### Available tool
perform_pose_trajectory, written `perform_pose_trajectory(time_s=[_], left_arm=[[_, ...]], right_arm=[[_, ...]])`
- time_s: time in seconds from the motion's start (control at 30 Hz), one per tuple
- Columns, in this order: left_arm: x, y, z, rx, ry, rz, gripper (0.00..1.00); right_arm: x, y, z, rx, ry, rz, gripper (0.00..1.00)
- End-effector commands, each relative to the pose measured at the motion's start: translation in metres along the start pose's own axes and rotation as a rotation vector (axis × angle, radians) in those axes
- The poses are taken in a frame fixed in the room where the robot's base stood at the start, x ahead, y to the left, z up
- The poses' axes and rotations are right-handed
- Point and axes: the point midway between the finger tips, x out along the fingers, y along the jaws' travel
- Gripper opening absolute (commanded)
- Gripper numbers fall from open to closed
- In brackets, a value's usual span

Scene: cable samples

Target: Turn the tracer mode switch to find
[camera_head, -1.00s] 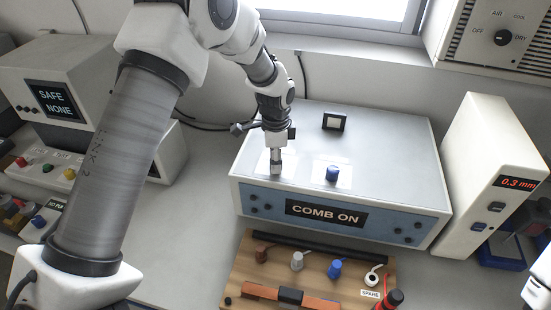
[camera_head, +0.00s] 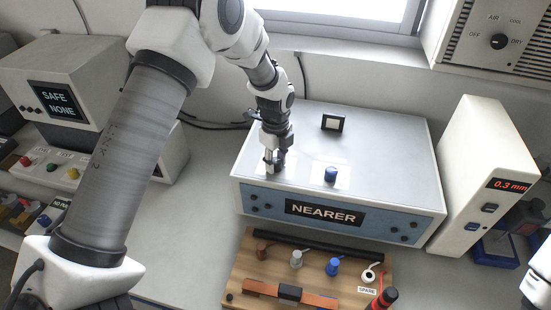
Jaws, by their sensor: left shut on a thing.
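My left gripper (camera_head: 274,162) comes down from above onto the left pad on top of a grey box (camera_head: 385,145). It is shut on a small piece, mostly hidden by the fingers. A blue knob-like piece (camera_head: 331,174) stands on the right pad of the same box. The box's front display (camera_head: 325,212) reads "NEARER". I cannot tell which part is the tracer mode switch; no label names it. My right gripper does not show.
A wooden board (camera_head: 240,275) with brown, grey and blue pieces lies in front of the box, with a red-and-black tool (camera_head: 384,298) at its edge. A white unit (camera_head: 480,175) reading "0.3 mm" stands right. A machine (camera_head: 60,98) reading "SAFE NONE" stands left.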

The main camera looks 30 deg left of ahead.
Motion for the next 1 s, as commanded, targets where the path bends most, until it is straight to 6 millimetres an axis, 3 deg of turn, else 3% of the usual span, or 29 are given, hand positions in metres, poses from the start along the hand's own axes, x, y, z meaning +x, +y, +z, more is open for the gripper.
perform_pose_trajectory(time_s=[0.33,0.83,0.87,0.9,1.0], left_arm=[[0.0024,0.0016,-0.0008,0.144,0.002,0.006,0.0],[0.0028,0.0019,-0.0009,0.166,0.003,0.007,0.0],[0.0028,0.0019,-0.0009,0.166,0.003,0.007,0.42],[0.0027,0.0019,-0.0009,0.166,0.003,0.007,0.56],[0.0021,0.0013,-0.0007,0.166,0.002,0.005,0.6]], right_arm=[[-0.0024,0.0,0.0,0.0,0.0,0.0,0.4],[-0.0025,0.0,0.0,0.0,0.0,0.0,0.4],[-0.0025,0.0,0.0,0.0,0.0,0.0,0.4],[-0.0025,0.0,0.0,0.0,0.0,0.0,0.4],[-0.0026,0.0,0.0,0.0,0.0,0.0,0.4]])
